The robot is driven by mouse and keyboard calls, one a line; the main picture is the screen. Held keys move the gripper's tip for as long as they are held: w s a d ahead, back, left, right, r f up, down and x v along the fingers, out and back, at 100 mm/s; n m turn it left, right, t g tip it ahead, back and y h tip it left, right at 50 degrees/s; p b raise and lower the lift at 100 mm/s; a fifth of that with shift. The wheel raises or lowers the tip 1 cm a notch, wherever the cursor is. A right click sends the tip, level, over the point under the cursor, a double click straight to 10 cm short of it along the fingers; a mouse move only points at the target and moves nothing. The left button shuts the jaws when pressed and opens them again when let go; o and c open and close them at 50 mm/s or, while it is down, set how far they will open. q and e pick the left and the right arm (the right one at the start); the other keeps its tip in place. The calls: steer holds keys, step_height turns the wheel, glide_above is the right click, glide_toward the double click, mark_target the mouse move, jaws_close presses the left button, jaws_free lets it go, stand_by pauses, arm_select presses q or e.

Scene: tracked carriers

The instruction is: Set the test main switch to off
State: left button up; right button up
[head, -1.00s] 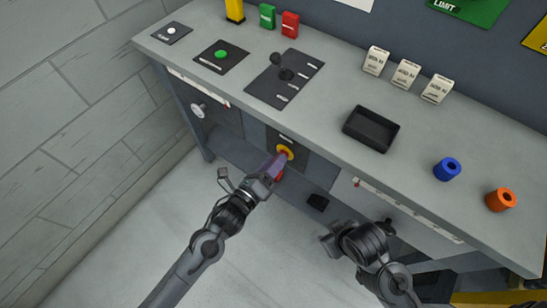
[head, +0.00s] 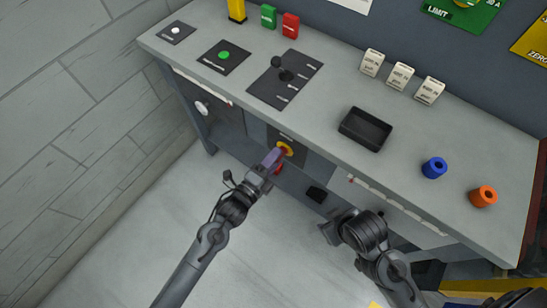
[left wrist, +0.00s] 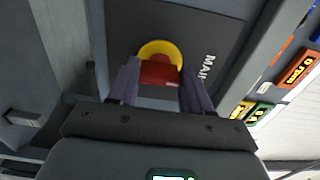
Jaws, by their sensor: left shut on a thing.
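The main switch has a round yellow plate (head: 286,148) on the dark front panel under the bench top. In the left wrist view the yellow plate (left wrist: 160,47) carries a red handle (left wrist: 160,73), and the lettering "MAIN" is beside it. My left gripper (head: 273,158) reaches up to the switch from the front. Its two fingers (left wrist: 158,86) stand either side of the red handle and are shut on it. The fingers hide part of the switch, and I cannot read its setting. My right gripper (head: 330,230) hangs low in front of the bench, away from the switch; its fingers are unclear.
The bench top holds a joystick plate (head: 262,92), a green button panel (head: 235,66), a black tray (head: 352,138), and blue (head: 434,167) and orange (head: 483,196) cylinders. A white knob (head: 201,108) is left of the switch.

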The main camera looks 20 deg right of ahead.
stand_by(0.4)
arm_select(q)
steer(key=o, duration=1.1)
steer(key=shift+c, duration=0.2)
steer(key=p+v, duration=0.3)
steer(key=v, duration=0.7)
steer(key=shift+s+a, duration=0.15)
steer(key=shift+a, duration=0.2)
